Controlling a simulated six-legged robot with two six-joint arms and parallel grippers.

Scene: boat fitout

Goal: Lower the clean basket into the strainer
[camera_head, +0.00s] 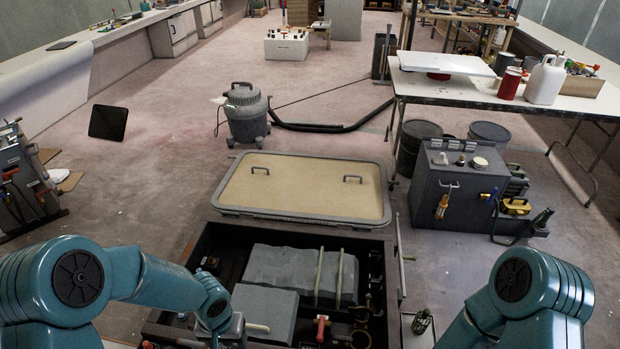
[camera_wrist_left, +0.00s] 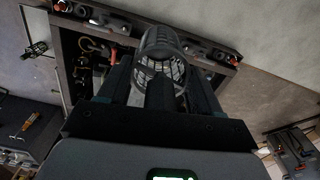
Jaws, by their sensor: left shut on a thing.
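In the left wrist view, a dark basket (camera_wrist_left: 160,62), round with open mesh, sits between the fingers of my left gripper (camera_wrist_left: 158,88). The gripper is shut on it. In the head view, my left gripper (camera_head: 228,328) is low over the near left part of the open floor pit, and the basket cannot be made out there. I cannot clearly pick out the strainer among the dark fittings at the pit's right side. My right arm enters at the lower right of the head view, but its gripper is out of view.
The pit (camera_head: 398,258) holds grey blocks (camera_head: 288,270), pipes and a red-handled valve (camera_head: 321,326). Its hatch cover (camera_head: 300,216) lies just behind. A small dark greenish object (camera_head: 421,321) stands right of the pit. A grey vacuum (camera_head: 246,112) is farther back.

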